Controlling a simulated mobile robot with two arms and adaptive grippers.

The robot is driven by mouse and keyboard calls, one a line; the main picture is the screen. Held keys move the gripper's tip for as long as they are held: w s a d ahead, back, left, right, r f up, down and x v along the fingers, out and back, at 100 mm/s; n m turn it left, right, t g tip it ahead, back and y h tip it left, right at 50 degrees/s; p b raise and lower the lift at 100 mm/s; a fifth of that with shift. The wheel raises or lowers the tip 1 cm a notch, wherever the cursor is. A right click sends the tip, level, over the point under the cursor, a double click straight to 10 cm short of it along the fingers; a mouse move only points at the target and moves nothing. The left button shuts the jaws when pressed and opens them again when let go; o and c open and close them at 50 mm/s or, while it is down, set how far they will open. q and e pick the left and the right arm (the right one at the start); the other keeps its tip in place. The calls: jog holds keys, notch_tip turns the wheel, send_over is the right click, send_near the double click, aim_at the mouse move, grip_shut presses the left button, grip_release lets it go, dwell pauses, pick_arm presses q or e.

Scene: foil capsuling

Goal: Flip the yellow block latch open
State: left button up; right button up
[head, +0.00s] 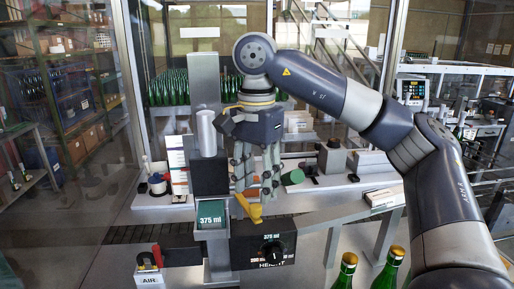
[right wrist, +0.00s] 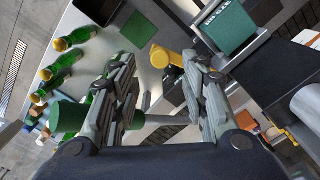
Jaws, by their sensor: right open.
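The yellow latch (head: 249,208) sits beside the green block marked 375 ml (head: 210,216), above the black height box (head: 262,246). In the right wrist view the yellow latch (right wrist: 166,57) lies between and just beyond my fingertips, with the green block (right wrist: 231,28) to its upper right. My right gripper (head: 256,190) points down over the latch, fingers apart; it also shows open in the right wrist view (right wrist: 158,66). I cannot tell whether a finger touches the latch. My left gripper is not in view.
A metal column (head: 205,90) with a dark block rises just left of my gripper. Gold-topped green bottles (head: 345,270) stand at the lower right. A red-handled AIR valve (head: 151,262) is at the lower left. Many green bottles (head: 170,88) stand behind.

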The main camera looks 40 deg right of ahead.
notch_tip(320, 180, up, 8)
jog(key=shift+f, duration=0.25)
jog(key=shift+f, duration=0.1)
dwell(0.7)
